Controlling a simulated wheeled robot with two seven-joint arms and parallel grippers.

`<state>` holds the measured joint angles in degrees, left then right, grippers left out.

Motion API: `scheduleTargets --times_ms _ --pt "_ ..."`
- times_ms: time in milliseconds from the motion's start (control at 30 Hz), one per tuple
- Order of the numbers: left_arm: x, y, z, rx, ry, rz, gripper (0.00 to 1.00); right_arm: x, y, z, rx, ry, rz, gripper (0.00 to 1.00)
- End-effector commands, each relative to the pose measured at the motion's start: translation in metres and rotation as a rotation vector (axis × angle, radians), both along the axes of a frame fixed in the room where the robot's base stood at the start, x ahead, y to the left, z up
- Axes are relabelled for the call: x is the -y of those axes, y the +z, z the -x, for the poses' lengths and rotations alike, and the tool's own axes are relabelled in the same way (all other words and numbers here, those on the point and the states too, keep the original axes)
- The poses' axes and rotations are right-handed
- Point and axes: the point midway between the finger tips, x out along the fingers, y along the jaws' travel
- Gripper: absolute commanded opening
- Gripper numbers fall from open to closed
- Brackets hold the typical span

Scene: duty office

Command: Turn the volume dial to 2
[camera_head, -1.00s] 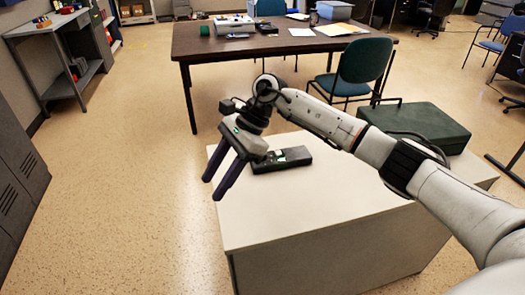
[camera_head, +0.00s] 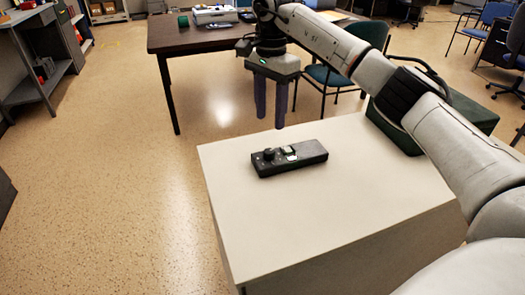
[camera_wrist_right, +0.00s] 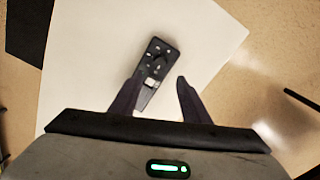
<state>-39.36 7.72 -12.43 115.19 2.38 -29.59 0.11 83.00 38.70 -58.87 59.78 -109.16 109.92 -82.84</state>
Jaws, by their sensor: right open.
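A black box-shaped device (camera_head: 305,160) lies on the white cabinet top (camera_head: 300,215). A round dark knob (camera_head: 268,153), which looks like the volume dial, stands up near its left end, beside a small pale panel. The setting is too small to read. My right gripper (camera_head: 271,122) is open and empty, fingers pointing down, above and behind the device, apart from it. In the right wrist view the device (camera_wrist_right: 158,62) shows ahead of and between the open fingers, with part of it hidden by the left finger. My left gripper is not in view.
A green case (camera_head: 470,108) stands on the cabinet's right side, partly behind my right arm. A brown desk (camera_head: 190,38) and a teal chair (camera_head: 328,78) are beyond the cabinet. The cabinet top in front of the device is clear.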

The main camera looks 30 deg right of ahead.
Motion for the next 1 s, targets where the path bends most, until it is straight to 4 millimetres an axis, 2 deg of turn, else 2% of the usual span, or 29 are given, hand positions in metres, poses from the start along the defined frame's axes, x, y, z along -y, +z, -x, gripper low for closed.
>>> scheduleTargets --times_ms 167,400,600,800,1000 --pt "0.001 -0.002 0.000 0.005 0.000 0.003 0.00 0.000 -0.019 0.000 -0.002 0.000 0.000 0.42" --pt "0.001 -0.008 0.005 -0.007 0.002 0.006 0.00 0.000 -0.064 0.001 -0.003 0.000 -0.002 0.42" --pt "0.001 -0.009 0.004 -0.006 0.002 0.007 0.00 -0.001 -0.093 0.001 -0.001 0.000 -0.002 0.42" --pt "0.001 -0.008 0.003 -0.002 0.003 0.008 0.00 -0.001 -0.105 0.001 0.001 0.000 -0.001 0.42" --pt "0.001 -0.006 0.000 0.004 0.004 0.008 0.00 -0.001 -0.105 0.000 0.002 0.001 -0.001 0.42"
